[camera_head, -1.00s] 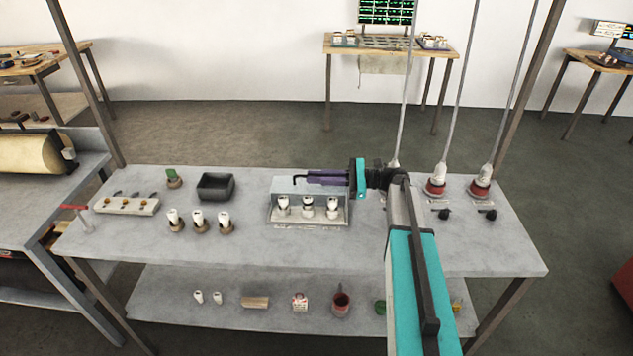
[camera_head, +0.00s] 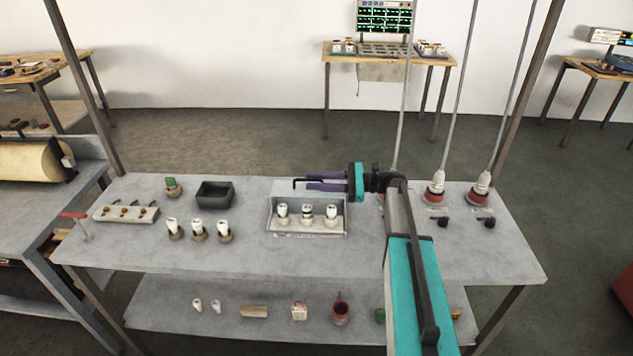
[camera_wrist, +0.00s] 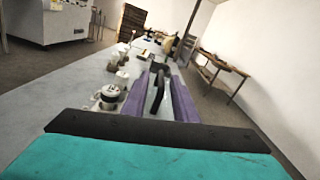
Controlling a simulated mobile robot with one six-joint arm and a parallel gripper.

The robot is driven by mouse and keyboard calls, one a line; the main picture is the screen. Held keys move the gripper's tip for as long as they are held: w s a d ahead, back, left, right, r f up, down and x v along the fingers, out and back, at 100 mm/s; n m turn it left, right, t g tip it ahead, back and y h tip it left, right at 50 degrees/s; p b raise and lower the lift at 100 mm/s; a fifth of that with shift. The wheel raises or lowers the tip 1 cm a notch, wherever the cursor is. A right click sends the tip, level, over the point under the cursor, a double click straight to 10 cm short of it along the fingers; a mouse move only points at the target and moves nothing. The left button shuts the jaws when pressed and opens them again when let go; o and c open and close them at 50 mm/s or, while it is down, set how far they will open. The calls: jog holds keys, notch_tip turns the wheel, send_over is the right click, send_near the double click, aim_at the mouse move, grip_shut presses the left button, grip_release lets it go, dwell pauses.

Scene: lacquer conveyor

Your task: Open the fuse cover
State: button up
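A thin black handle (camera_head: 295,182) sits at the upper left. My gripper (camera_head: 309,181) reaches in from the right above the box, its two purple fingers apart. In the wrist view the black handle (camera_wrist: 157,91) lies between the fingers, with gaps beside it; my gripper (camera_wrist: 165,80) looks open around it.
The front of the bench is clear.

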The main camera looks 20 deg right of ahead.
jog(key=shift+d, duration=0.1)
jog(key=b+v, duration=0.1)
jog(key=v, duration=0.5)
jog(key=shift+f+b, duration=0.1)
jog(key=shift+b, duration=0.3)
jog(key=shift+s+d, duration=0.2)
jog(key=shift+d, duration=0.45)
